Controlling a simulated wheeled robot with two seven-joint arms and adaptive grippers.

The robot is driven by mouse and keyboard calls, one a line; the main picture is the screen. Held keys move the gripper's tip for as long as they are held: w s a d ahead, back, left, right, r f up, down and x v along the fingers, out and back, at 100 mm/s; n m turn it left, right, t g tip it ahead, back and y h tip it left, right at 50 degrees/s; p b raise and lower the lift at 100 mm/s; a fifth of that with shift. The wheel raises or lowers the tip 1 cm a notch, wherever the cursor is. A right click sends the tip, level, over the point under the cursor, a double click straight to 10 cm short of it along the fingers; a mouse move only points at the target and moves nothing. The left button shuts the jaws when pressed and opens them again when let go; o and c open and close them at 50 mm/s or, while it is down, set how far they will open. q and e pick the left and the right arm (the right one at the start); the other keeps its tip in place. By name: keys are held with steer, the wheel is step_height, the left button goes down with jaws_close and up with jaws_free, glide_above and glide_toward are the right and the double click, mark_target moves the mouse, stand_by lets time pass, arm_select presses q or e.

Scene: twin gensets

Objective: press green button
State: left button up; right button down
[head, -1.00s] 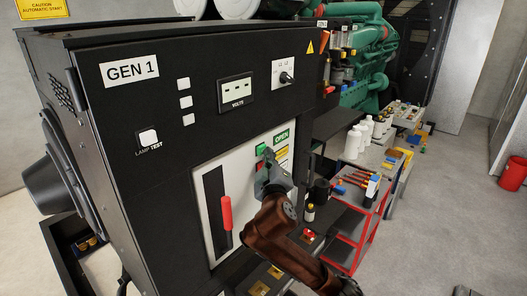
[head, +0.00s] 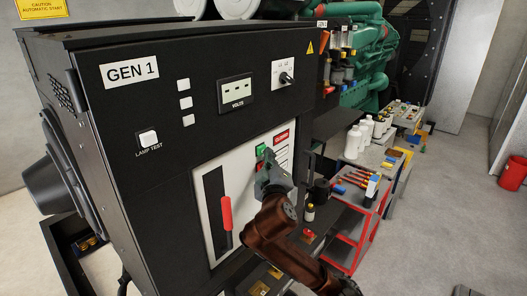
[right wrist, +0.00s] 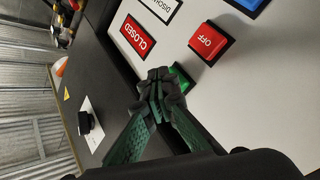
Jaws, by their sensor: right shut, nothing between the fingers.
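The green button (head: 262,149) is on the white breaker panel of the black GEN 1 cabinet. In the right wrist view the green button (right wrist: 182,78) is partly hidden behind my right gripper's fingertips. My right gripper (head: 266,163) is shut and empty, its tips at the green button and seemingly touching it; it also shows in the right wrist view (right wrist: 158,82). A red indicator (head: 281,137) beside the button reads CLOSED in the right wrist view (right wrist: 136,38). A red OFF button (right wrist: 211,41) is next to the green one. My left gripper is not in view.
A red lever handle (head: 225,213) stands out from the panel left of my right arm. A red cart (head: 345,238) with tools and bottles is at the right. A red bin (head: 513,173) stands on open floor farther right.

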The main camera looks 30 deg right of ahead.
steer(key=shift+s+d, duration=0.25)
steer(key=shift+s, duration=0.35)
steer(key=s, duration=0.1)
steer(key=s+d+p, duration=0.1)
steer(key=s, duration=0.1)
steer(key=s+d, duration=0.1)
steer(key=shift+s+p, duration=0.3)
stand_by(0.6)
